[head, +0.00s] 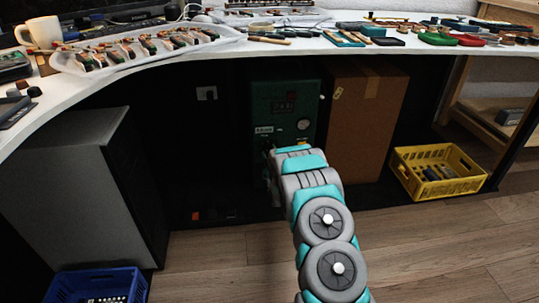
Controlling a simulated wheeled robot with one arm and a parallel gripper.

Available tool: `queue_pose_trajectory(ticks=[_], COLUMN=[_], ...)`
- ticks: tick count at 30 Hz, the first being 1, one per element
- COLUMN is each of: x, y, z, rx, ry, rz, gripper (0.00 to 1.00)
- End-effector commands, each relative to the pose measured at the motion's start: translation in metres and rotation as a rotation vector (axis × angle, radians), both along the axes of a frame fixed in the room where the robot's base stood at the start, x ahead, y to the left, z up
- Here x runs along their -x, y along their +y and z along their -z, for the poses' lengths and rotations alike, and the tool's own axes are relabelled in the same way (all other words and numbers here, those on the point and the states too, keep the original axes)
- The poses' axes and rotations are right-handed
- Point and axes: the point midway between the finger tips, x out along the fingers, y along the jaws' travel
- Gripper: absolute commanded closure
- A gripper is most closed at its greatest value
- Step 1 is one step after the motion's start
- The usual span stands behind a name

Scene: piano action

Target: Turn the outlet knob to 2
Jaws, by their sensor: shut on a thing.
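A dark green unit (313,92) stands on the floor under the desk, with a small display (285,102) and a round white gauge (303,124) on its front. My arm reaches up to its lower front, and my gripper (268,149) is at the panel, left of and below the gauge. The gripper is shut on the outlet knob, at the panel front. The knob itself, its pointer and its number marks are hidden or too small to read.
A cardboard box (365,120) stands close on the unit's right, and a grey cabinet (70,180) is at the left. A yellow crate (468,184) and a blue crate (75,283) are on the wooden floor. The white desk (300,47) with piano parts overhangs the unit.

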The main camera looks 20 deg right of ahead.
Motion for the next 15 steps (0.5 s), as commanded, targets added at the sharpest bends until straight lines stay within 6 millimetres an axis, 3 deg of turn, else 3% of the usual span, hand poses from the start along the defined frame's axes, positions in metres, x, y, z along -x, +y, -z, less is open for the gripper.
queue_pose_trajectory(ticks=[11, 12, 15], x=[0.0001, 0.0001, 0.0001], y=[0.0005, 0.0005, 0.0005], z=[0.0009, 0.0009, 0.0008], rx=[0.005, 0.005, 0.005], ry=[0.004, 0.004, 0.004], rz=[-0.001, -0.001, -0.001], gripper=[1.00, 0.46, 0.35])
